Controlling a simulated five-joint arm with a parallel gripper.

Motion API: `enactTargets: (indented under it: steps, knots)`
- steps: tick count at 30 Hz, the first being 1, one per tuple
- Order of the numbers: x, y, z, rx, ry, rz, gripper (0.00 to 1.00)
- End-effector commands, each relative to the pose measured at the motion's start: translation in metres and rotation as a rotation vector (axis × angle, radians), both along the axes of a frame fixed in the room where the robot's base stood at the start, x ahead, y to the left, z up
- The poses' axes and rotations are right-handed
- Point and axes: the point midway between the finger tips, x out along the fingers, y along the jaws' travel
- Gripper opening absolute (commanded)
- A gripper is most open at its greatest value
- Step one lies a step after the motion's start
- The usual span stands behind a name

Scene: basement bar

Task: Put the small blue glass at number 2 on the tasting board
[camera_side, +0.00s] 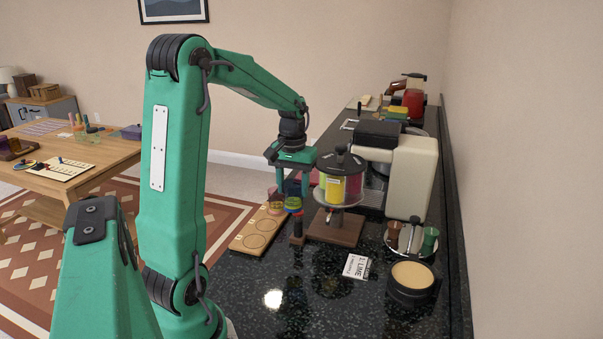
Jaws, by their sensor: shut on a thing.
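The tasting board (241,247) is a long light-wood board with round recesses, lying on the dark counter left of centre. Its numbers are too small to read. My gripper (293,190) points down above the far part of the board. It is shut on a dark blue thing (292,187), which looks like the small blue glass and is partly hidden by the fingers. A pinkish glass (274,201) stands at the far part of the board, close to the left finger. I cannot tell the gap between the held glass and the board.
The front counter is clear.

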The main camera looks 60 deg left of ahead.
Motion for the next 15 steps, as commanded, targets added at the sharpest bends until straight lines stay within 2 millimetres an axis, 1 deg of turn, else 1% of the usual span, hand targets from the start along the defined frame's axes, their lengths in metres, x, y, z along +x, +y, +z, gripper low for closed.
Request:
enactTargets:
  steps: [5, 8, 11, 15]
  knots:
    - [-0.001, 0.004, -0.003, 0.0, 0.0, 0.002, 0.18]
    - [-0.004, 0.012, -0.008, -0.001, 0.001, 0.002, 0.18]
    - [-0.009, 0.023, -0.015, -0.001, 0.001, 0.004, 0.18]
    - [-0.016, 0.043, -0.028, -0.002, 0.002, 0.005, 0.18]
